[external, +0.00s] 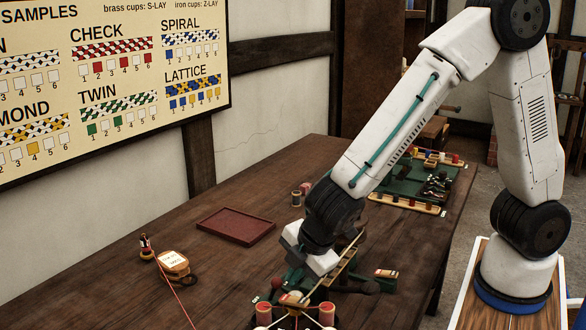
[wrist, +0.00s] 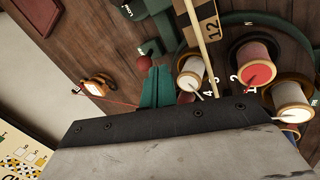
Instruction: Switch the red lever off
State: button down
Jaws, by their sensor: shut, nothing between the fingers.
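The red lever's round knob (wrist: 144,63) shows in the wrist view at the edge of the green machine, with small white labels near it. In the external view a small red knob (external: 277,284) sits at the left side of the green machine (external: 345,284). My gripper (wrist: 159,72) has its teal fingers together with nothing between them. Its tips appear just right of the knob in the wrist view; I cannot tell whether they touch it. In the external view my wrist is low over the machine and hides part of it. The lever's shaft is mostly hidden.
A dark red tray (external: 236,226) and a tan tag-like object (external: 173,262) with a red cord lie left.

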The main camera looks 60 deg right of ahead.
aim_at(278, 280)
jog(key=shift+x, duration=1.6)
jog(key=shift+w+r+g, duration=0.25)
jog(key=shift+w+g, duration=0.1)
jog(key=shift+g, duration=0.25)
jog(key=shift+w+r+g, duration=0.2)
jog(key=shift+w+g, duration=0.35)
jog(key=shift+g, duration=0.1)
jog(key=shift+w+r+g, duration=0.25)
jog(key=shift+w+g, duration=0.3)
jog(key=shift+g, duration=0.1)
jog(key=w+g, duration=0.2)
jog(key=shift+w+r+g, duration=0.15)
jog(key=shift+r+g, duration=0.05)
jog(key=shift+g, duration=0.2)
jog(key=shift+w, duration=0.5)
jog(key=shift+w, duration=0.1)
notch_tip(278, 280, up, 10)
jog(key=w, duration=0.2)
jog(key=shift+a, duration=0.35)
